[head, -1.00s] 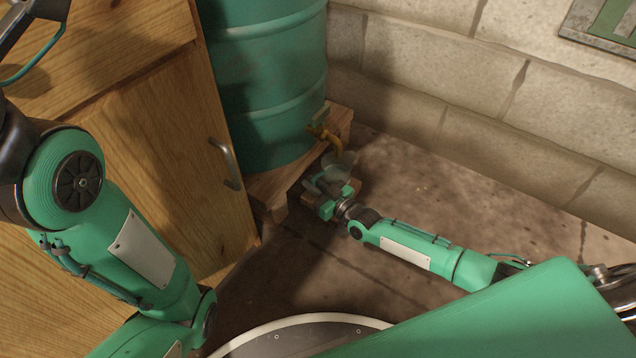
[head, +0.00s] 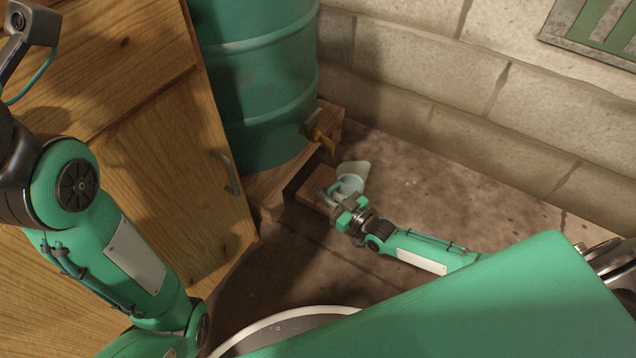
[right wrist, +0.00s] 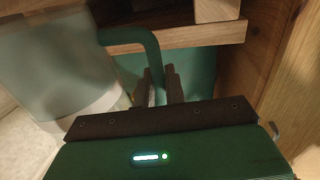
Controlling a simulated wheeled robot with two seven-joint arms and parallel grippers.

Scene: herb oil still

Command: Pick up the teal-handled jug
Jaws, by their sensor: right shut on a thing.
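The jug (head: 353,176) is a translucent pale vessel with a teal handle. In the head view it is beside the wooden block, against the floor behind it, and looks roughly upright. My right gripper (head: 333,193) is shut on its handle. In the right wrist view the clear jug body (right wrist: 55,70) fills the left side, and the teal handle (right wrist: 148,52) runs down between my two dark fingers (right wrist: 158,84). Whether the jug's base touches anything is hard to tell. My left arm shows at the left, but its gripper is out of the picture.
A large teal drum (head: 262,80) stands on a wooden stand (head: 272,186), with a brass tap (head: 322,140) above a low wooden block (head: 316,187). A wooden cabinet (head: 190,165) stands left. A block wall (head: 450,75) is behind. The floor (head: 440,185) to the right is clear.

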